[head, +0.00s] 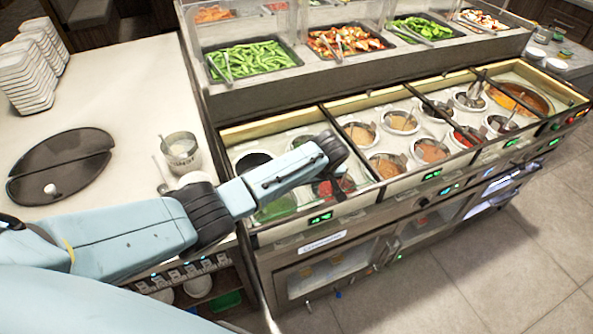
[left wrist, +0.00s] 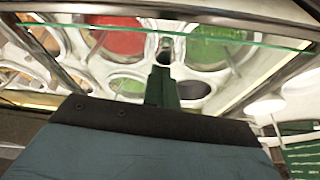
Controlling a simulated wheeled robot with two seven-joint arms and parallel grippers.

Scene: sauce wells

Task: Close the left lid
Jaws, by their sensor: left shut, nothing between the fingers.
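The left section of the sauce well counter (head: 262,236) holds round wells with red and green contents, partly hidden behind my left arm. A clear pane with a thin green edge (left wrist: 250,42) crosses the left wrist view in front of the wells; it looks like the left lid. Its angle is hard to tell in the head view. My left gripper (left wrist: 163,72) is shut and empty, its fingers close to the pane's edge; contact cannot be told. My right gripper is not in view.
Food trays (head: 250,60) stand on a raised shelf behind the wells. More sauce wells (head: 400,122) lie to the right. Floor is open at right.

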